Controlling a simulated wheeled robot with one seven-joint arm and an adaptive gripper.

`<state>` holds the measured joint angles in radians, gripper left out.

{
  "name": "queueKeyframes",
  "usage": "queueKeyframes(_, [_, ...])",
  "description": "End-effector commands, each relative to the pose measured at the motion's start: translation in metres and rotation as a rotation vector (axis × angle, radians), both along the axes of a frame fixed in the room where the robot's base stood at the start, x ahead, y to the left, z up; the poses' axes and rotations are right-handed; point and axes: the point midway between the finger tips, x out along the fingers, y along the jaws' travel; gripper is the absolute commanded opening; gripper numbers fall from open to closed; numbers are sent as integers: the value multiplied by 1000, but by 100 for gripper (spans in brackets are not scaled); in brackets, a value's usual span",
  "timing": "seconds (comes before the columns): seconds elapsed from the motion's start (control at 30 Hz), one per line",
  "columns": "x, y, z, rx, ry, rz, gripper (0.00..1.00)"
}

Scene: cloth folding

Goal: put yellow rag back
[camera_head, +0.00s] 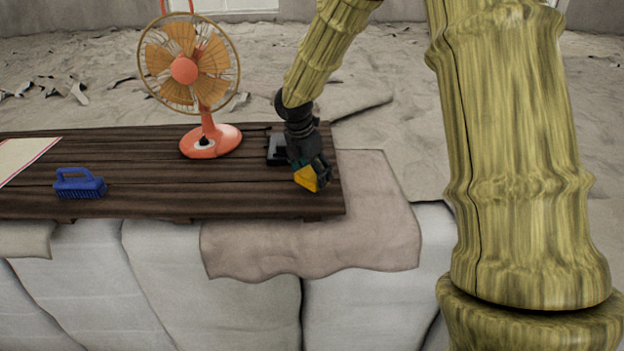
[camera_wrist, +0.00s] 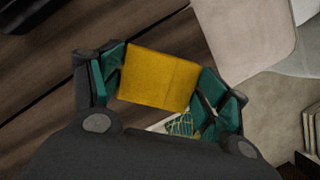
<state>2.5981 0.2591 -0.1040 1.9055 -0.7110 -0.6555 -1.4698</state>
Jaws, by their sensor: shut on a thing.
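The yellow rag (camera_wrist: 158,78) is between the two green-padded fingers of my gripper (camera_wrist: 162,88) in the wrist view, touching both. In the head view the rag (camera_head: 306,179) shows as a small yellow patch at the tip of my gripper (camera_head: 311,175). My gripper is shut on it over the right end of the dark wooden table top (camera_head: 150,180). I cannot tell whether the rag touches the wood. A small patterned piece (camera_wrist: 180,124) shows just below the rag in the wrist view, partly hidden by my gripper.
An orange fan (camera_head: 207,139) stands at the back of the table. A black object (camera_head: 277,150) lies left of my gripper, partly hidden. A blue brush (camera_head: 80,184) and a pale sheet (camera_head: 25,157) lie at the left. A beige cloth (camera_head: 345,235) hangs under the table's right end.

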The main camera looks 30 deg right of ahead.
Motion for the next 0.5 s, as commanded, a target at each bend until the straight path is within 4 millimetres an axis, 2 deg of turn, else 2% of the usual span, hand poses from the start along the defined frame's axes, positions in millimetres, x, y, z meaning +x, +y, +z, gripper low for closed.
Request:
queueKeyframes(0.27, [-2,1,-28,-1,4,1,56])
queueKeyframes(0.5, [-2,1,-34,0,1,1,56])
